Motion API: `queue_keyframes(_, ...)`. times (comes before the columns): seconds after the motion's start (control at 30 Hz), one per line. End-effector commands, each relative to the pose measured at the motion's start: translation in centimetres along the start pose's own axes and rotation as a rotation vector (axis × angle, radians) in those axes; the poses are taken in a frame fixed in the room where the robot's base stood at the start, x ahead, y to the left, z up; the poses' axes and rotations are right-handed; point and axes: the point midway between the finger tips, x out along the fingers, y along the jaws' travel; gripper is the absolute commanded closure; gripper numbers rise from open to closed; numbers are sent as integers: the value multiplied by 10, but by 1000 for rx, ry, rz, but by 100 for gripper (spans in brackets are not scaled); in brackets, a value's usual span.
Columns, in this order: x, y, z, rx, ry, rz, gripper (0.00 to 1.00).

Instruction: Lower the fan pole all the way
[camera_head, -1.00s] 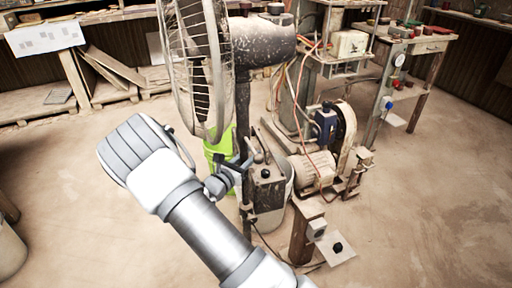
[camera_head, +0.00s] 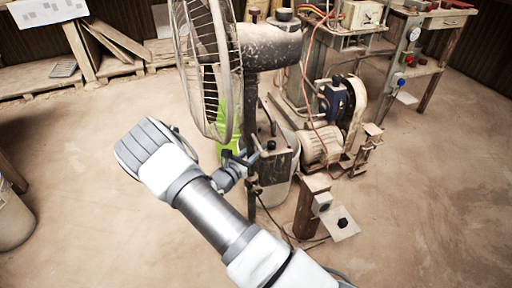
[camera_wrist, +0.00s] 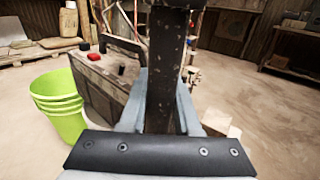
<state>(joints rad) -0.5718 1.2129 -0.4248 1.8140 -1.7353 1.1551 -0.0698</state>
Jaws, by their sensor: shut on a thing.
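The fan has a wire cage (camera_head: 208,75) and a dark, worn motor housing (camera_head: 270,45). It sits on top of a dark upright fan pole (camera_head: 251,95). The pole rises beside a dark box-like base (camera_head: 272,165). My gripper (camera_head: 243,162) is low on the pole, just left of the base. In the wrist view, the gripper (camera_wrist: 163,100) has one finger on each side of the dark pole (camera_wrist: 164,65) and is shut on it.
Green buckets (camera_wrist: 58,105) stand left of the pole. A belt-driven motor (camera_head: 320,145) stands right of the base, with a wooden post (camera_head: 313,205) in front. A workbench (camera_head: 425,55) is at back right. The floor is open in front.

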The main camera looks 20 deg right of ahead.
Motion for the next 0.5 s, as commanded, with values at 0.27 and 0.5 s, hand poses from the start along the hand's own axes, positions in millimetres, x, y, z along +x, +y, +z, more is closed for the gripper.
queue_keyframes(0.27,-1,-1,-1,-2,4,-1,42)
queue_keyframes(0.5,0,0,0,0,1,0,39)
